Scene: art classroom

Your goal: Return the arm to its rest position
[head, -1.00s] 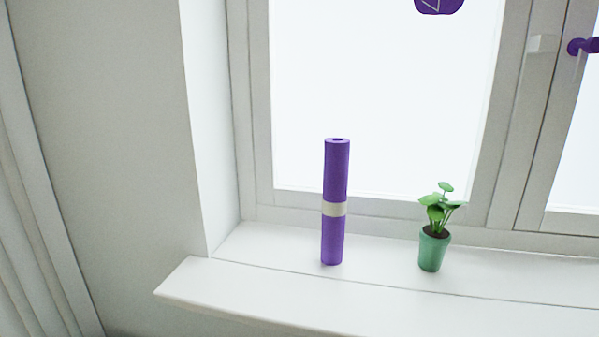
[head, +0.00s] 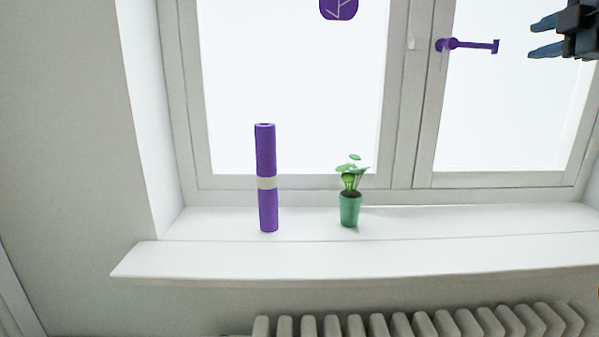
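My gripper (head: 532,38) is at the upper right of the head view, in front of the right window pane. Its two dark fingers point left and stand apart, with nothing between them. The rest of my arm is out of the picture. A purple window handle (head: 470,45) is to the left of the fingers, with a gap between them in the picture.
A purple roll with a pale band (head: 266,205) stands upright on the white windowsill (head: 200,258). A small plant in a green pot (head: 350,210) stands to its right. A radiator (head: 420,325) is below the sill. A purple leaf-patterned piece (head: 339,9) shows at the top.

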